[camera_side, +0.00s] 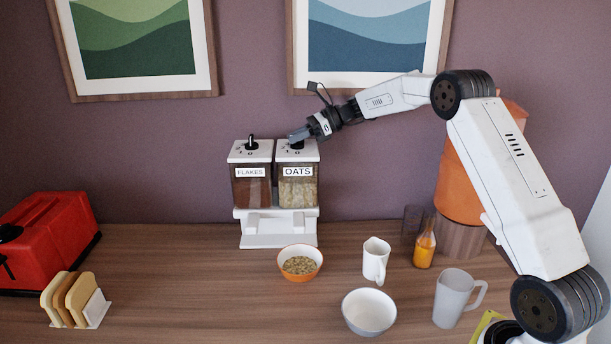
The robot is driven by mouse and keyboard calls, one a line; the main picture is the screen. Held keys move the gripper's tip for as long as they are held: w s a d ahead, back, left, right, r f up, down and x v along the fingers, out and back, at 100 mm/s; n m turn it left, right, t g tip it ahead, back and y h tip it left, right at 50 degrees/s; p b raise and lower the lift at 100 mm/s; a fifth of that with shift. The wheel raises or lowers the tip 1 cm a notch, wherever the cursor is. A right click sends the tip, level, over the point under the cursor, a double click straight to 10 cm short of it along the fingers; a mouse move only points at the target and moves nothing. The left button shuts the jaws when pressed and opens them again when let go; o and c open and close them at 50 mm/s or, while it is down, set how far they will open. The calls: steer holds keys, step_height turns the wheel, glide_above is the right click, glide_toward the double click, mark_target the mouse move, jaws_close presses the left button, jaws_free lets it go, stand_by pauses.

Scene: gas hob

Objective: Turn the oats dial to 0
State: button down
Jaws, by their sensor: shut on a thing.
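The dispenser (278,229) stands against the wall with two clear bins. The left bin is labelled FLAKES (250,173) and the right one OATS (297,172). The oats dial (297,145) is a black knob on top of the right bin. My gripper (298,136) comes in from the right and is shut on the oats dial. The gripper partly covers the dial and its marks, so I cannot read its setting. The flakes dial (252,142) is black and stands free on the left bin. An orange bowl (300,263) holding oats sits in front of the dispenser.
A white bowl (369,312), a white jug (375,260), a grey mug (455,299) and an orange bottle (424,248) stand at right. A red toaster (45,240) and a toast rack (76,301) are at left. The table between the rack and orange bowl is clear.

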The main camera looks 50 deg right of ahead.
steer(key=shift+r+n+g+y, duration=0.1)
steer(key=shift+n+g+y, duration=0.2)
steer(key=shift+n, duration=0.1)
steer(key=c, duration=0.7)
jaws_free()
steer(key=shift+d, duration=0.1)
steer(key=shift+s+d+r, duration=0.2)
steer(key=shift+s+d, duration=0.1)
steer(key=shift+d, duration=0.15)
steer(key=v, duration=0.4)
steer(key=shift+w+r, duration=0.1)
steer(key=shift+r, duration=0.3)
steer(key=shift+a+r, duration=0.15)
steer(key=shift+r, duration=2.95)
